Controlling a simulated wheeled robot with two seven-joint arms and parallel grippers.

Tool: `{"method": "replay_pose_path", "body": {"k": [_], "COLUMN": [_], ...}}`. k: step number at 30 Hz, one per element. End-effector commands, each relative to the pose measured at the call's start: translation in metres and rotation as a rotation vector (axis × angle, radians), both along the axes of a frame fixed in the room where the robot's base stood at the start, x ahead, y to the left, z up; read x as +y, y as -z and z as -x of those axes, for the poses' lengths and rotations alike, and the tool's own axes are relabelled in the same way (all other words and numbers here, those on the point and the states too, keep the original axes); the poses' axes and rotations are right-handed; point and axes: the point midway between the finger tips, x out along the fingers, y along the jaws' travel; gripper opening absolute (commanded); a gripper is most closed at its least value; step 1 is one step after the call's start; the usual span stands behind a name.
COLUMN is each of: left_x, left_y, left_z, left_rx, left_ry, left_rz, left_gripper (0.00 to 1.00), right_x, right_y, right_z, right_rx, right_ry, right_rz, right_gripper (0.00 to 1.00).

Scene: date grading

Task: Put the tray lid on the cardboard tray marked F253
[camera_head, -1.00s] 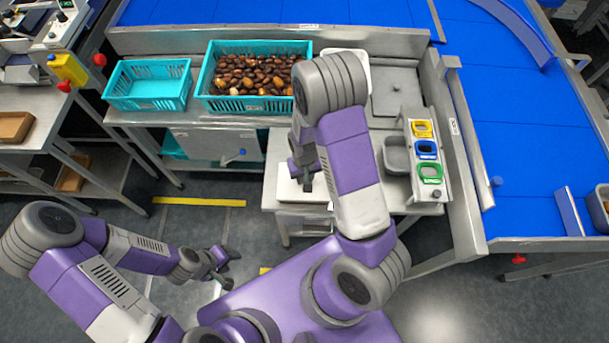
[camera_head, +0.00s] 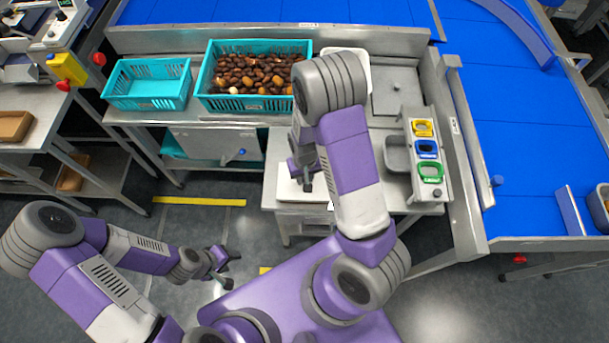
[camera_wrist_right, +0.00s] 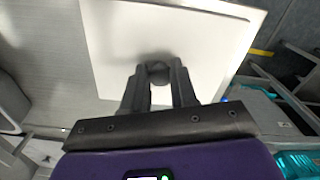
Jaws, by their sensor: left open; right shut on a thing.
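My right gripper (camera_head: 306,180) is shut on the knob from above. In the right wrist view the fingers (camera_wrist_right: 158,82) close around the knob, and the white lid (camera_wrist_right: 115,45) spreads beyond them. What lies directly under the lid is hidden. No F253 marking is readable; a brown cardboard tray (camera_head: 14,126) lies on the left table. My left gripper (camera_head: 226,267) is open and empty over the floor.
A teal crate of dates (camera_head: 250,104) and an empty teal crate (camera_head: 148,103) stand on the back bench. A panel with yellow, blue and green rings (camera_head: 441,185) stands right of my right arm. Blue conveyors (camera_head: 530,150) run behind and right.

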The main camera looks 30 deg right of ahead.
Motion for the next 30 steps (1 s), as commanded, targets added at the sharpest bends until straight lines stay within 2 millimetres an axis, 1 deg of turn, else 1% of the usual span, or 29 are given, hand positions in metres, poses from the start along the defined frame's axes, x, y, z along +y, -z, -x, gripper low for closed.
{"method": "replay_pose_path", "body": {"k": [22, 23, 28, 29, 30], "left_x": [0.0000, 0.0000, 0.0000, 0.0000, 0.0000], "left_y": [0.0079, 0.0079, 0.0075, 0.0075, 0.0075], "left_z": [0.0000, 0.0000, 0.0000, 0.0000, 0.0000], "left_rx": [0.000, 0.000, 0.000, 0.000, 0.000], "left_ry": [0.000, 0.000, 0.000, 0.000, 0.000], "left_rz": [0.000, 0.000, 0.000, 0.000, 0.000], "left_gripper": [0.47, 0.47, 0.47, 0.47, 0.47], "right_x": [0.0000, 0.0000, 0.0000, 0.0000, 0.0000], "right_y": [0.0096, 0.0096, 0.0091, 0.0090, 0.0090], "right_z": [-0.0001, -0.0001, -0.0001, -0.0001, -0.0001], "right_rx": [0.000, 0.000, 0.000, 0.000, 0.000], "right_ry": [0.000, 0.000, 0.000, 0.000, 0.000], "right_rz": [0.000, 0.000, 0.000, 0.000, 0.000], "right_gripper": [0.00, 0.29, 0.55, 0.57, 0.57]}}
